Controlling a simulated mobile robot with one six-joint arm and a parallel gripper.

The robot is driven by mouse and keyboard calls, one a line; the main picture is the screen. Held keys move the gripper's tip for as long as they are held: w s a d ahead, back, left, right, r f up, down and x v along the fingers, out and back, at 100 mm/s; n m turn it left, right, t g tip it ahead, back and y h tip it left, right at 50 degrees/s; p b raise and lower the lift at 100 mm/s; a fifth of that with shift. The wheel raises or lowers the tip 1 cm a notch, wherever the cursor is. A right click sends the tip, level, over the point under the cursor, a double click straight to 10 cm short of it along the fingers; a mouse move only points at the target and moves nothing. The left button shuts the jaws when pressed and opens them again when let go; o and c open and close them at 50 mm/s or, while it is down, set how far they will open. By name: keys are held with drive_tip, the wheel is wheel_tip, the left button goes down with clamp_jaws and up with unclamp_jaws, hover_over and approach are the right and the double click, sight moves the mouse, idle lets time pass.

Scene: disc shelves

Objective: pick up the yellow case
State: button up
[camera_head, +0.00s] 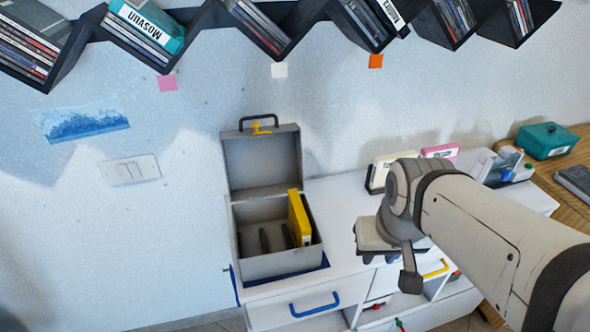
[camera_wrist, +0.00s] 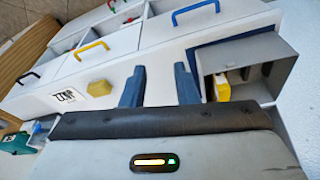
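The yellow case (camera_head: 299,219) stands upright in the right part of a grey open box (camera_head: 280,263), its top rising above the rim. In the wrist view the yellow case (camera_wrist: 222,88) shows inside the box (camera_wrist: 275,62), just right of my right-hand finger. My gripper (camera_head: 390,268) is right of the box in the head view, above the white cabinet and apart from the case. In the wrist view my gripper's blue-grey fingers (camera_wrist: 158,84) are spread with nothing between them. The lower part of the case is hidden in the box.
The box's lid (camera_head: 262,163) stands raised at the back. A cream case (camera_head: 378,177) and a pink case (camera_head: 440,151) stand on the white cabinet (camera_head: 340,205), behind my arm. A teal box (camera_head: 547,140) is at the far right. Zigzag disc shelves (camera_head: 205,22) hang above.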

drive_tip(key=n+g+p, duration=0.3)
drive_tip(key=p, duration=0.2)
approach(299, 212)
drive_tip(key=f, duration=0.5)
drive_tip(key=shift+s+d+f, duration=0.35)
drive_tip(key=shift+d, duration=0.05)
drive_tip(key=shift+w+a+f, duration=0.2)
drive_tip(key=shift+a+f, duration=0.15)
drive_tip(key=shift+f, duration=0.15)
wheel_tip(299, 212, down, 7)
drive_tip(key=shift+w+d+f+p, duration=0.1)
drive_tip(key=shift+f+p, duration=0.15)
drive_tip(key=shift+p, duration=0.75)
drive_tip(key=shift+c, duration=0.4)
clamp_jaws()
